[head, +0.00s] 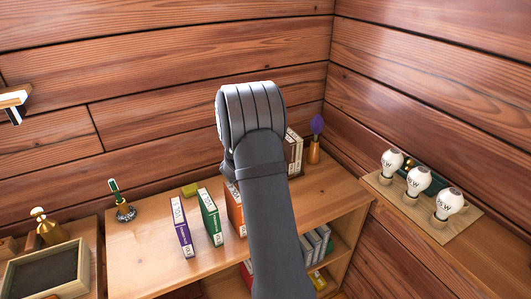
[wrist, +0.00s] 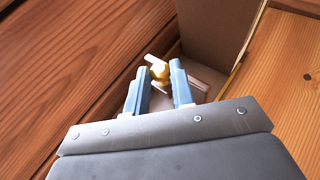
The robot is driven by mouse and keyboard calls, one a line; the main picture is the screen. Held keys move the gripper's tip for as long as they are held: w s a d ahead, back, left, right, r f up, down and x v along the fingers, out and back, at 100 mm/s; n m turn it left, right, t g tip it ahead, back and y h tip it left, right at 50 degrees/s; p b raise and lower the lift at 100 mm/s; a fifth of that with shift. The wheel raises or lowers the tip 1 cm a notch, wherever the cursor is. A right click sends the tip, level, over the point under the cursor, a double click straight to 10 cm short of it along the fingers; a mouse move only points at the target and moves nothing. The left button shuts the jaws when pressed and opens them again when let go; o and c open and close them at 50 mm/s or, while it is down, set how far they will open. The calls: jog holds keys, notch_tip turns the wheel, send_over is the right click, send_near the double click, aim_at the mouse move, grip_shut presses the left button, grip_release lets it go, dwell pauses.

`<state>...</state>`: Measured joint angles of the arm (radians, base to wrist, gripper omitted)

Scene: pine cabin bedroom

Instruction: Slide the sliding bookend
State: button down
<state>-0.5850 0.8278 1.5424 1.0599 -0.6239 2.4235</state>
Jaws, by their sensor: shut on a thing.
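My gripper (wrist: 158,73) has two blue fingers, closed on a small yellow brass-like knob (wrist: 157,66). The knob stands by a pale base plate (wrist: 202,86) and a brown upright panel (wrist: 215,32), which appear to be the sliding bookend. I cannot tell exactly how these parts join. In the head view my arm hides the gripper and the bookend. A purple book (head: 182,228), a green book (head: 210,217) and an orange book (head: 235,208) stand apart on the wooden shelf top (head: 140,257), left of my arm.
Pale books (head: 295,152) and a vase with a purple flower (head: 315,138) stand right of my arm. A bulb board (head: 436,230) is at the right. A pen stand (head: 124,211) and a dark-lined tray (head: 45,273) are at the left. Plank walls close the back and right.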

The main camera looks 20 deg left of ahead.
jog(key=c, duration=1.5)
grip_release()
jog(key=shift+c, duration=0.2)
jog(key=shift+s, duration=0.15)
jog(key=v, duration=1.7)
jog(key=shift+r, duration=0.15)
